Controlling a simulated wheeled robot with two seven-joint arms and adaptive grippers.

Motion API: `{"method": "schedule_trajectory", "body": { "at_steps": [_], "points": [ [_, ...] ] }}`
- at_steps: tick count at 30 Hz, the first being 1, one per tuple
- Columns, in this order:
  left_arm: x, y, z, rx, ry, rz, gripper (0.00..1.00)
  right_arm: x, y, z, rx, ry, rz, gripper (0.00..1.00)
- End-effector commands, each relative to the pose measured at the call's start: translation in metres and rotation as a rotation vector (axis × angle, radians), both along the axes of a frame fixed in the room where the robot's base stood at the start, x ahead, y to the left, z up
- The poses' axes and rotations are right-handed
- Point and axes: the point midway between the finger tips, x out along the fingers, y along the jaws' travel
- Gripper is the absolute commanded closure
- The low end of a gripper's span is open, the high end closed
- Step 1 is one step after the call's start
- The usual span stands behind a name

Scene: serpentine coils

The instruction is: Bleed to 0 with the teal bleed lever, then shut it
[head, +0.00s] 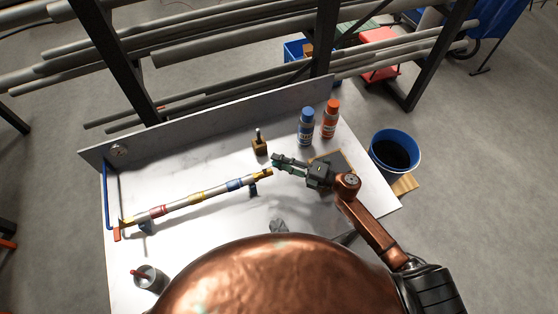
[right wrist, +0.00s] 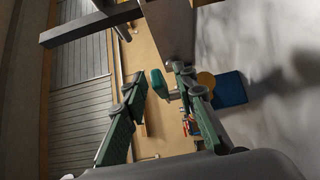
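A pipe run with red, yellow and blue bands (head: 190,200) lies across the white table, ending in a brass fitting (head: 264,172) on the right. My right gripper (head: 277,162) is just beyond that brass end. In the right wrist view its green-padded fingers (right wrist: 157,80) are apart. A teal piece that looks like the bleed lever (right wrist: 160,84) shows between them, nearer the right finger; I cannot tell whether it touches. In the head view I cannot separate the lever from the fingertips. A round gauge (head: 119,150) sits on the back panel; its reading is too small. My left gripper is out of view.
A wooden block with an upright pin (head: 259,146), a blue bottle (head: 306,127) and an orange bottle (head: 329,120) stand behind the gripper. A grey can (head: 149,279) stands front left. A blue bucket (head: 394,152) is off the table's right edge. The table front of the pipe is mostly clear.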

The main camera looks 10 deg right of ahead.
Motion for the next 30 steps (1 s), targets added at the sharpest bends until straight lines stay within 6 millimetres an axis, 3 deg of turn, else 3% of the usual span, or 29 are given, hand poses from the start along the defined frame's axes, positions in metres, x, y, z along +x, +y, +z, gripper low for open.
{"method": "schedule_trajectory", "body": {
  "at_steps": [9,20,30],
  "points": [
    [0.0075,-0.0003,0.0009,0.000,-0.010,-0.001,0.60,0.0013,0.0011,-0.0006,0.000,0.001,-0.003,0.75],
    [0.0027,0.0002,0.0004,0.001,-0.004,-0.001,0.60,0.0011,0.0004,-0.0005,0.001,0.001,-0.004,0.99],
    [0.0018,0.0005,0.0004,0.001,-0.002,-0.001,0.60,0.0011,0.0002,-0.0006,0.000,0.001,-0.004,1.00]
  ]
}}
